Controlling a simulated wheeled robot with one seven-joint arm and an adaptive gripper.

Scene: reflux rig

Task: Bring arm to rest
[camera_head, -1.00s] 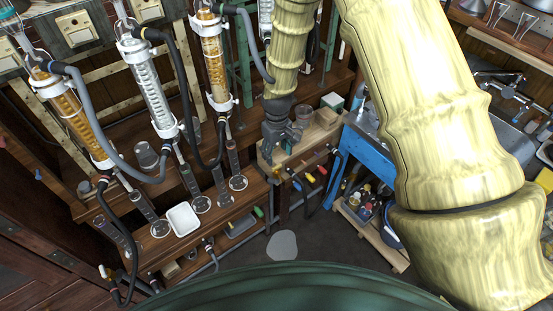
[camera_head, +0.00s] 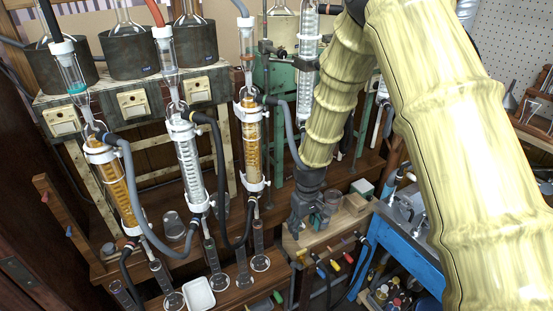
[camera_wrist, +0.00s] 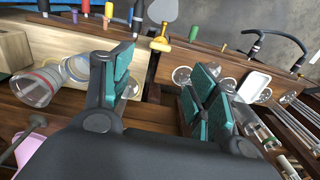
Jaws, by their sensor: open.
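My gripper (camera_head: 305,222) hangs down at the end of my arm, beside the wooden tool rack at the right end of the bench. In the wrist view my gripper (camera_wrist: 160,88) has its two teal-padded fingers spread wide, with nothing held between them. A clear beaker (camera_head: 332,198) stands just right of my gripper in the head view. In the wrist view, clear glassware with a red ring (camera_wrist: 40,86) lies left of the fingers. My wrist hides part of the rack.
Three glass condensers, including the middle one (camera_head: 188,160), stand left of my arm with looping hoses. A white tray (camera_head: 199,293) and several cylinders stand on the lower shelf. Coloured-handled tools (camera_head: 348,257) line the rack front. A blue bench (camera_head: 408,252) is at right.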

